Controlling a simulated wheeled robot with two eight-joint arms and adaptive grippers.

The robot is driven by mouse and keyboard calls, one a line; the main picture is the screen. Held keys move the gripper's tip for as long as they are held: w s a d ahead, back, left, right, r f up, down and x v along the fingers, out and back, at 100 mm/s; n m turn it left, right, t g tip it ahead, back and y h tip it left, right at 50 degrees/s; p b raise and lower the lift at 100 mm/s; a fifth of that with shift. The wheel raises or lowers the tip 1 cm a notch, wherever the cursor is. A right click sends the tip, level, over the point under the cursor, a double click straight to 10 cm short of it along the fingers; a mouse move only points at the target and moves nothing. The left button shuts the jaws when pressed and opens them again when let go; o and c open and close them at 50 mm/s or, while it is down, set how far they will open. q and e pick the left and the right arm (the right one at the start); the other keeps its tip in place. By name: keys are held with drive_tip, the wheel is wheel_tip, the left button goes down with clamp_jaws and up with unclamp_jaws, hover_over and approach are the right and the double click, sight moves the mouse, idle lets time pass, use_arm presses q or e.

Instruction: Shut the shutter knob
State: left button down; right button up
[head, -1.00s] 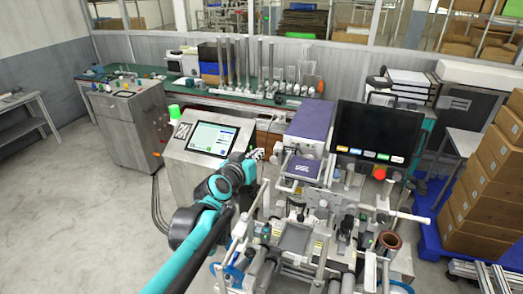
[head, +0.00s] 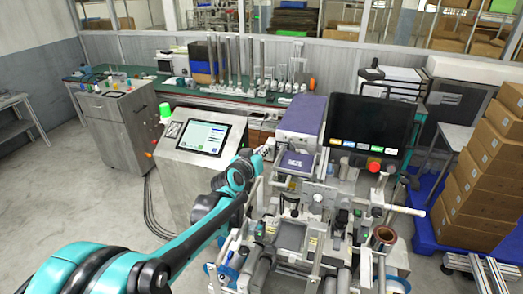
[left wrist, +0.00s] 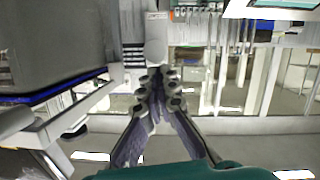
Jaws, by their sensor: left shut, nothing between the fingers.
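My left gripper (head: 267,150) is in the head view, to the left of the purple box unit on the machine. In the left wrist view its two fingers (left wrist: 160,78) meet at the tips, with nothing between them. A pale block (left wrist: 157,30) shows just beyond the fingertips in that view; I cannot tell whether they touch it. I cannot pick out the shutter knob for certain in either view. The purple unit (head: 302,117) stands upright above the machine, with a smaller labelled purple part (head: 297,163) in front. My right gripper is not in view.
A control console (head: 202,138) with a screen stands left of the machine. A black monitor (head: 370,128) and a red button (head: 375,166) are on the right. Rollers and rails crowd the front. Stacked cartons (head: 487,165) stand far right. The floor at left is clear.

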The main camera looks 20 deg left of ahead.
use_arm(q)
wheel_tip(320, 180, down, 4)
drive_tip(key=b, duration=0.2)
drive_tip(key=shift+b, duration=0.35)
